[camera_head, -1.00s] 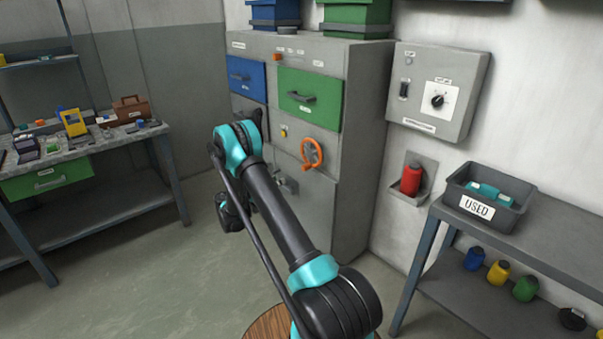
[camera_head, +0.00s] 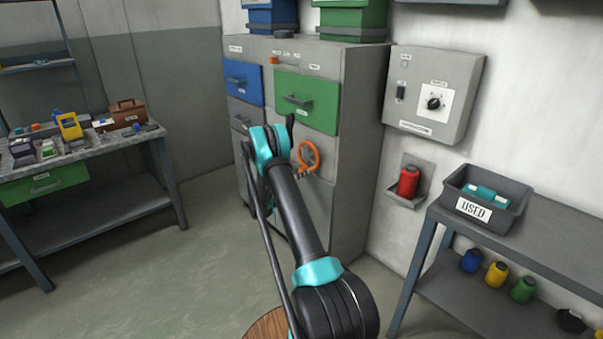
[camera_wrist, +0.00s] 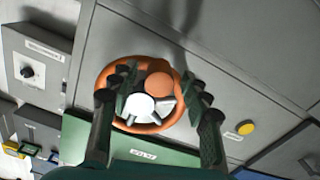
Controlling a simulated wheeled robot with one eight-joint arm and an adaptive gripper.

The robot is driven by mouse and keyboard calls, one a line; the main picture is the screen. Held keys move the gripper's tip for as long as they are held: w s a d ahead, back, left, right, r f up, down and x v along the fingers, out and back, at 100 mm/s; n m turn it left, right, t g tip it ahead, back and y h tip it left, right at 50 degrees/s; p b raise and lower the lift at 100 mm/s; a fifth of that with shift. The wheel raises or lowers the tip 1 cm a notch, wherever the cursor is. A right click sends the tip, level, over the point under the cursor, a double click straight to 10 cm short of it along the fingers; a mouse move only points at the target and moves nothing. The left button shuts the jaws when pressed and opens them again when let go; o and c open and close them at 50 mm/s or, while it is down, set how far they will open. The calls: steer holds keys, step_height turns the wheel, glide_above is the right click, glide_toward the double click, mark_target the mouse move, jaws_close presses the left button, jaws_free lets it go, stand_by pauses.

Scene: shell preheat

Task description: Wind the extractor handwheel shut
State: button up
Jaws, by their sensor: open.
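The extractor handwheel is an orange ring (camera_head: 315,157) on the front of the grey cabinet, below the green drawer. In the wrist view the ring (camera_wrist: 145,128) shows close up, with a white spoked hub (camera_wrist: 139,107) and a round orange knob (camera_wrist: 159,85). My gripper (camera_wrist: 158,88) is open, its two dark fingers in front of the wheel, one on each side of the knob. I cannot tell whether they touch it. In the head view my arm hides most of the gripper.
The green drawer (camera_head: 306,102) and blue drawer (camera_head: 243,82) sit above and beside the wheel. A switch box (camera_head: 432,95) and a red bottle (camera_head: 408,181) are to the right. A bench with a USED bin (camera_head: 484,196) stands at the right. Floor at left is clear.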

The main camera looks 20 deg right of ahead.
steer(key=shift+w+d, duration=0.15)
steer(key=shift+d, duration=0.3)
jaws_close()
